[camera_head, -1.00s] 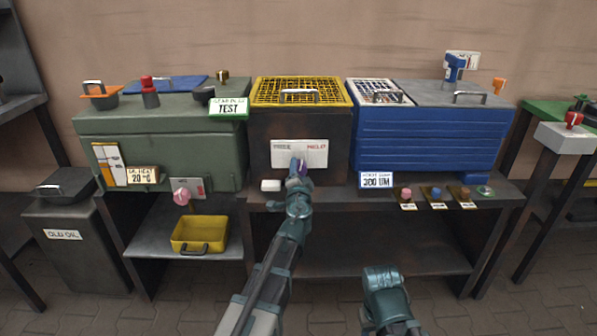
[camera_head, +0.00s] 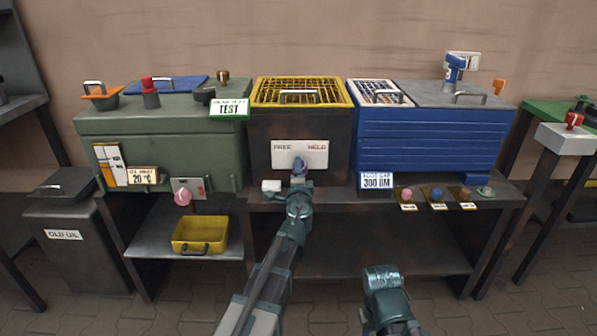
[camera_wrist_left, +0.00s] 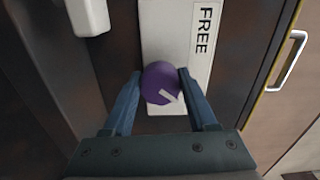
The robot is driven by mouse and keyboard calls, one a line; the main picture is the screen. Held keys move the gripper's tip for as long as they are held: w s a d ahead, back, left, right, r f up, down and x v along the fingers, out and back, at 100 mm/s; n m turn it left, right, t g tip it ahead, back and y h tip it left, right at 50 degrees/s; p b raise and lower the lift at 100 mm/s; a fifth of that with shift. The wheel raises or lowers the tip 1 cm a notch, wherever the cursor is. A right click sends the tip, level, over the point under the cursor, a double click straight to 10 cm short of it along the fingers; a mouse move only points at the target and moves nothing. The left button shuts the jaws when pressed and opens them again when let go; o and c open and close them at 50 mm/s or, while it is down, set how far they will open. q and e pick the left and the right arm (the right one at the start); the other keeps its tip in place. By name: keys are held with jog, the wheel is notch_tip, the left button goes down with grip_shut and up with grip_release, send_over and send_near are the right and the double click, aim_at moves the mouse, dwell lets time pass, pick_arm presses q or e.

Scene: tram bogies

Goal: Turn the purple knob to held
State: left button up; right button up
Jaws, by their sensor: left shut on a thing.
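The purple knob (camera_wrist_left: 158,84) sits on a white plate (camera_wrist_left: 178,40) on the front of the dark box. My left gripper (camera_wrist_left: 158,88) has its two blue fingers shut on either side of the knob. The knob's white mark points to the lower right in the left wrist view, away from the word FREE. In the head view the plate (camera_head: 286,151) reads FREE on the left and HELD on the right. There my left gripper (camera_head: 300,165) covers most of the knob. Part of my right arm shows at the bottom, but its fingers do not.
A small white block (camera_head: 271,185) lies on the bench just left of my left gripper. A green box (camera_head: 160,140) stands to the left with a pink knob (camera_head: 182,197) below. A blue box (camera_head: 430,140) stands to the right. A yellow tray (camera_head: 201,233) is on the lower shelf.

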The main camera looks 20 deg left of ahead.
pick_arm(q)
jog(key=o, duration=1.4)
jog(key=shift+c, duration=0.2)
jog(key=shift+s, duration=0.2)
